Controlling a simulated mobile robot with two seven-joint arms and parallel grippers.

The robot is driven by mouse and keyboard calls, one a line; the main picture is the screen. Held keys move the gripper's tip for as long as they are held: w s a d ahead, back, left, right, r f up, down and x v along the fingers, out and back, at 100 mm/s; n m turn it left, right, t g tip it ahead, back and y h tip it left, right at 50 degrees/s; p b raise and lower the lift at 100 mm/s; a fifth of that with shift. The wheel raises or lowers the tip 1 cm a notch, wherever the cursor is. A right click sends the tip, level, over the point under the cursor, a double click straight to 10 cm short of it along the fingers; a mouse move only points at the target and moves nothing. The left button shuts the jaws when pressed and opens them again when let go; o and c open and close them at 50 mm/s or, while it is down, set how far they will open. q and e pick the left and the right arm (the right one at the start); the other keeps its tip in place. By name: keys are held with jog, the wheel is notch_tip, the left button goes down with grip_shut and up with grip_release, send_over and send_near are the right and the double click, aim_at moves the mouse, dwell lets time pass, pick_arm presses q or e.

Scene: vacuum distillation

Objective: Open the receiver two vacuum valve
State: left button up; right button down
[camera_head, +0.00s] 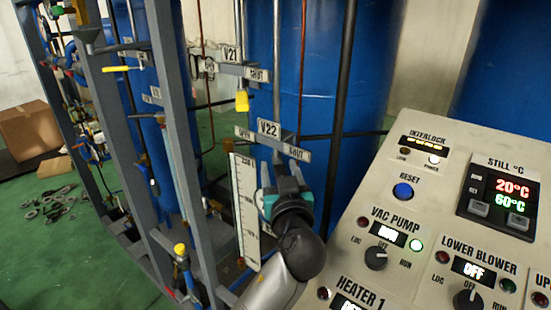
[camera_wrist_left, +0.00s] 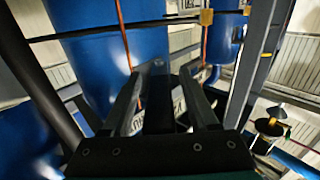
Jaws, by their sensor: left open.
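The V22 valve label (camera_head: 269,129) sits on a vertical pipe in front of a blue tank, with OPEN on its left and SHUT on its right. My left gripper (camera_head: 284,170) is just below this label in the head view, its fingers pointing up and away. No V22 handle shows clearly; the gripper hides the area below the label. In the left wrist view the two fingers (camera_wrist_left: 162,74) are apart, with a dark piece and part of a lettered plate (camera_wrist_left: 178,101) between them. I cannot tell whether they touch anything. My right gripper is not in view.
Above is the V21 label (camera_head: 230,53) with a yellow handle (camera_head: 241,100) hanging down. A white scale (camera_head: 245,205) stands left of my gripper. A control panel (camera_head: 400,200) fills the right. Grey frame posts (camera_head: 180,110) stand at the left.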

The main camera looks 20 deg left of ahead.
pick_arm(q)
jog(key=shift+w, duration=0.1)
jog(key=shift+c, duration=0.5)
grip_shut()
jog(key=shift+r, duration=0.1)
dwell(0.9)
